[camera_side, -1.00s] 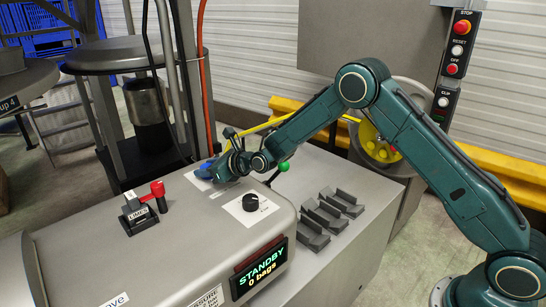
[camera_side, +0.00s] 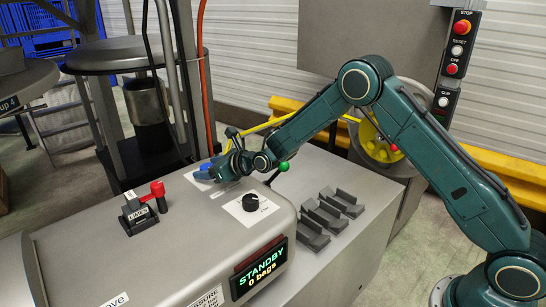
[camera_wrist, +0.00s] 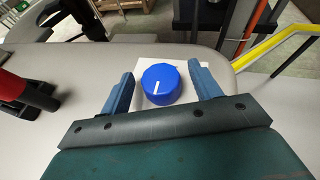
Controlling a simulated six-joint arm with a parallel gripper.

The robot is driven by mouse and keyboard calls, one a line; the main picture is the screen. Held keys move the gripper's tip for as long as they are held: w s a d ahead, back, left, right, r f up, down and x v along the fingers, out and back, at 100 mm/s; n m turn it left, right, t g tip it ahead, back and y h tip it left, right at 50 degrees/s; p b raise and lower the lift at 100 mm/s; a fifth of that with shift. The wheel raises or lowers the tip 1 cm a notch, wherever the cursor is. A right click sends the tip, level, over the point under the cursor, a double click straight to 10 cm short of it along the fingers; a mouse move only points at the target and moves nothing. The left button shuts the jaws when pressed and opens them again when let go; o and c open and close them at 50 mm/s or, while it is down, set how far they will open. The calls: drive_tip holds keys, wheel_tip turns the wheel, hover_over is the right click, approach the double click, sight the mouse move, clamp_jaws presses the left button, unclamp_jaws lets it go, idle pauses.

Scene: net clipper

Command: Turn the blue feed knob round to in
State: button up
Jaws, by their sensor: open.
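The blue feed knob (camera_wrist: 161,84) sits on a white label plate (camera_wrist: 187,68) on the grey machine top. Its white pointer line slants slightly, toward the lower left in the wrist view. My gripper (camera_wrist: 163,82) is open, with one blue finger on each side of the knob and a visible gap to both. I cannot tell how deep the fingers reach beside it. In the side view my gripper (camera_side: 212,171) is at the far end of the machine top, and the knob (camera_side: 204,166) shows just beyond it, partly hidden.
A black knob (camera_side: 250,202) on a white plate is nearer the display (camera_side: 261,270), which reads STANDBY, 0 bags. A red-handled lever (camera_side: 157,189) stands to the left. A green ball (camera_side: 284,167) is close right of my gripper. Grey holders (camera_side: 333,210) lie further right.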

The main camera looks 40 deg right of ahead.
drive_tip(key=shift+v, duration=6.6)
drive_tip(key=shift+s+a+r+n, duration=0.1)
drive_tip(key=shift+s+r+n, duration=0.25)
drive_tip(key=shift+r+n, duration=0.25)
drive_tip(key=s+d+r+n+g+h, duration=0.1)
drive_tip(key=s+r+n+g, duration=0.1)
drive_tip(key=s+r+n, duration=0.45)
drive_tip(key=s+d+r+n+g+h, duration=0.15)
drive_tip(key=s+r+n, duration=0.25)
drive_tip(key=s+n, duration=0.6)
drive_tip(key=s+d+n+g+h, duration=0.1)
drive_tip(key=s+d+n+g, duration=0.1)
drive_tip(key=s+n, duration=0.5)
drive_tip(key=s+d+r+n+g, duration=0.1)
drive_tip(key=s+n, duration=0.6)
drive_tip(key=s, duration=0.8)
drive_tip(key=shift+d+r+g+h, duration=0.15)
drive_tip(key=shift+d+g+h, duration=0.2)
drive_tip(key=shift+d, duration=0.45)
